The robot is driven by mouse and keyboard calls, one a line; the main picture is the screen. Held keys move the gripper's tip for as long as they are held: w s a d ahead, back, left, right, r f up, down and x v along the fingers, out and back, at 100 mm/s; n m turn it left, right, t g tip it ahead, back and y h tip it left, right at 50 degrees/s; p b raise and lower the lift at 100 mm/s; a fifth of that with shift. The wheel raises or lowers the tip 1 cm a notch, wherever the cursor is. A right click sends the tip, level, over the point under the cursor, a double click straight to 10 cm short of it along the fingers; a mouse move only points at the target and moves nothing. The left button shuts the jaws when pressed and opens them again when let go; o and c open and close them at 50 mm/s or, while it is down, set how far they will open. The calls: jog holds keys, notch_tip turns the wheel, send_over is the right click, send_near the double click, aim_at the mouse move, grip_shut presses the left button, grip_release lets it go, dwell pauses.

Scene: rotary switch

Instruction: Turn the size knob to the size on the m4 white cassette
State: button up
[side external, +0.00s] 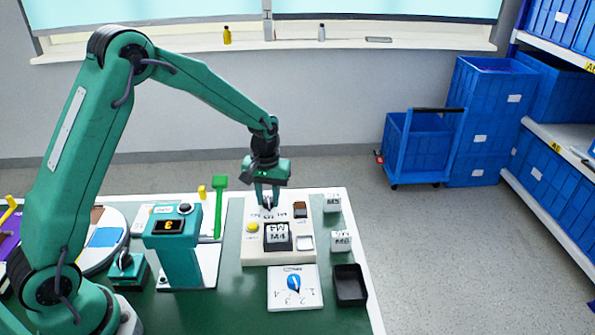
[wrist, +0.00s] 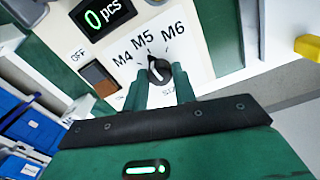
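The size knob (wrist: 158,71) is black with a white pointer line, on a white panel with M4, M5 and M6 printed around it. Its pointer appears to face M5. My gripper (wrist: 161,90) is open, with its two green fingers at either side of the knob's near edge; I cannot tell whether they touch it. In the side view my gripper (side external: 267,200) points down at the panel's back, hiding the knob.
A black tray (side external: 350,285) and a white board with a blue dial (side external: 294,288) lie in front. A teal stand with a display (side external: 168,228) is at left. A rocker switch (wrist: 99,78) is near the knob.

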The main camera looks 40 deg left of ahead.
aim_at(268, 200)
jog(key=shift+n, duration=0.4)
jog(key=n, duration=0.3)
jog(key=shift+r+n, duration=0.1)
jog(key=shift+n, duration=1.8)
jog(key=o, duration=1)
jog(key=shift+r, duration=0.1)
notch_tip(268, 200, up, 7)
jog(key=shift+r, duration=0.3)
